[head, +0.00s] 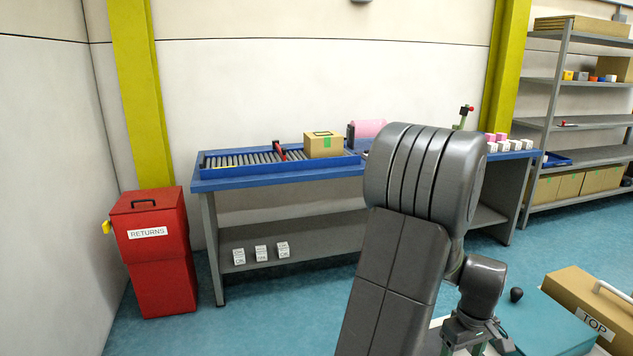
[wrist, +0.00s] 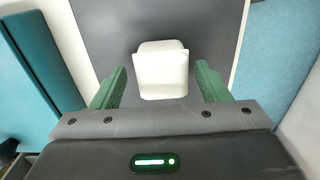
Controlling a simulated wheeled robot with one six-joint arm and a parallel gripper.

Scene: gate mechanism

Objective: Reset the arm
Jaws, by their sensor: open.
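My arm (head: 408,230) is bent in the foreground of the head view. My gripper (head: 478,347) points down at the bottom edge, and its fingertips are cut off there. In the wrist view my gripper (wrist: 161,72) has its two green fingers spread apart. A white block-like object (wrist: 162,72) shows between and beyond the fingers, with a gap on each side. I cannot tell its height below them. It lies over a dark grey surface (wrist: 105,30).
A blue bench (head: 270,180) holds a roller conveyor (head: 240,158) with a red gate piece (head: 279,150) and a cardboard box (head: 323,145). A red returns bin (head: 155,265) stands left. A teal box (head: 548,322) and a brown case (head: 590,300) are near my gripper. Floor lies open before the bench.

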